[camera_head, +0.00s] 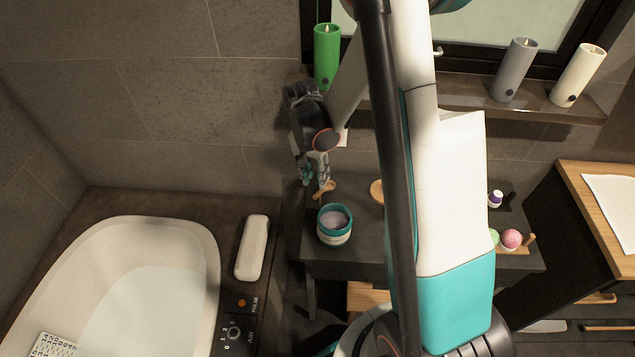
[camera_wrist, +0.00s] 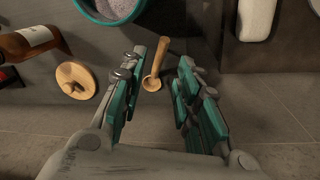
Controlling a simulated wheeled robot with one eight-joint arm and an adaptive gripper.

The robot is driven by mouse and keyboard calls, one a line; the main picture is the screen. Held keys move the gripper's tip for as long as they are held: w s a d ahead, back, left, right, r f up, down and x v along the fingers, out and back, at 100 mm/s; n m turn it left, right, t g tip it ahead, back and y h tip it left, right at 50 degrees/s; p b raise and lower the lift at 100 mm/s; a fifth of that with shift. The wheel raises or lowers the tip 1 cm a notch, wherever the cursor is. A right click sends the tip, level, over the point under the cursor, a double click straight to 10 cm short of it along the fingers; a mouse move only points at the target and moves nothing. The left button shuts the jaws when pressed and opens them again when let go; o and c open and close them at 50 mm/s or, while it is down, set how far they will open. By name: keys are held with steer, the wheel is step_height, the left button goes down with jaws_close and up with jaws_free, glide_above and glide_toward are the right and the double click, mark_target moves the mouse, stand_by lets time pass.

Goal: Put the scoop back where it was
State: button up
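The small wooden scoop (camera_head: 326,188) shows behind the jar, near the back left of the dark bench (camera_head: 345,263). In the wrist view the scoop (camera_wrist: 152,84) lies between and beyond my two fingers, its handle toward the jar. I cannot tell its exact height above the bench. My gripper (camera_head: 314,178) points down over it; in the wrist view my gripper (camera_wrist: 161,62) is open, with a gap on both sides of the scoop. The teal-banded jar (camera_head: 334,238) stands open with pale grains inside. The round wooden lid (camera_wrist: 77,80) lies beside it.
A brown bottle (camera_wrist: 30,42) lies or stands beyond the lid. A white bath pillow (camera_head: 252,247) rests by the tub (camera_head: 208,262). A green candle (camera_head: 326,60) and two others stand on the ledge above. A pink ball (camera_head: 511,239) sits at the bench's right. My arm hides the bench's middle.

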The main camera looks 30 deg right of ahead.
steer(key=shift+w+a+r+p, duration=0.1)
steer(key=shift+r+p, duration=0.15)
steer(key=shift+r, duration=0.85)
steer(key=shift+w+a+r+p, duration=0.1)
steer(key=shift+r+p, duration=0.15)
steer(key=shift+r, duration=0.8)
